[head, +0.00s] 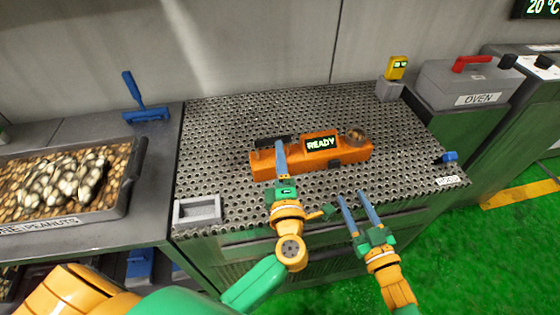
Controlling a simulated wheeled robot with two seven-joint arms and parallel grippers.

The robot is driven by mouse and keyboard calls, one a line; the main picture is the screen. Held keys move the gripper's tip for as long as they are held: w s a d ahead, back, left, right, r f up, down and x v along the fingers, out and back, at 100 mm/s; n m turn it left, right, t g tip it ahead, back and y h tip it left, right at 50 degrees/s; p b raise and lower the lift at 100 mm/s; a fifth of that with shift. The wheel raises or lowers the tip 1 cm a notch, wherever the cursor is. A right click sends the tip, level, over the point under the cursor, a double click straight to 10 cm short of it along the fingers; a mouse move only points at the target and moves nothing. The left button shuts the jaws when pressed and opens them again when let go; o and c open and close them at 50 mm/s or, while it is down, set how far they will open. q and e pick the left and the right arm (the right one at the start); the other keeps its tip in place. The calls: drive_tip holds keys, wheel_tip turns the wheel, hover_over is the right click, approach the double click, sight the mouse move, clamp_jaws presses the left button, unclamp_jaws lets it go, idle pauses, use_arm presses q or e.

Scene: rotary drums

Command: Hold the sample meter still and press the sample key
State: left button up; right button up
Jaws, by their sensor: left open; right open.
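The orange sample meter (350,154) lies on the perforated table top, its display (321,143) reading READY. A round cup-like part (356,135) sits at its right end, and a dark bar (264,142) lies along its left back. A small dark square (334,164) on its front side may be the sample key; I cannot tell for sure. My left gripper (281,150) is open, its blue fingers at the meter's left part, seen nearly edge-on; contact is unclear. My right gripper (351,196) is open and empty, near the table's front edge, in front of the meter.
A grey open tray (198,224) is at the table's front left. A yellow device (396,68) on a grey block stands at the back right, and a blue knob (450,157) at the right edge. A peanut tray (118,205) is left, an oven (462,82) right.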

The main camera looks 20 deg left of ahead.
use_arm(q)
drive_tip(key=x, duration=0.6)
drive_tip(key=shift+w+a, duration=0.15)
drive_tip(key=shift+w, duration=0.15)
drive_tip(key=shift+c, duration=0.4)
clamp_jaws()
drive_tip(key=shift+s+f, duration=0.1)
drive_tip(key=shift+f, duration=0.1)
use_arm(e)
drive_tip(key=shift+f, duration=0.1)
idle(0.5)
clamp_jaws()
use_arm(q)
drive_tip(key=shift+f, duration=0.1)
drive_tip(key=shift+s, duration=0.2)
use_arm(e)
drive_tip(key=shift+s+d, duration=0.1)
idle(1.2)
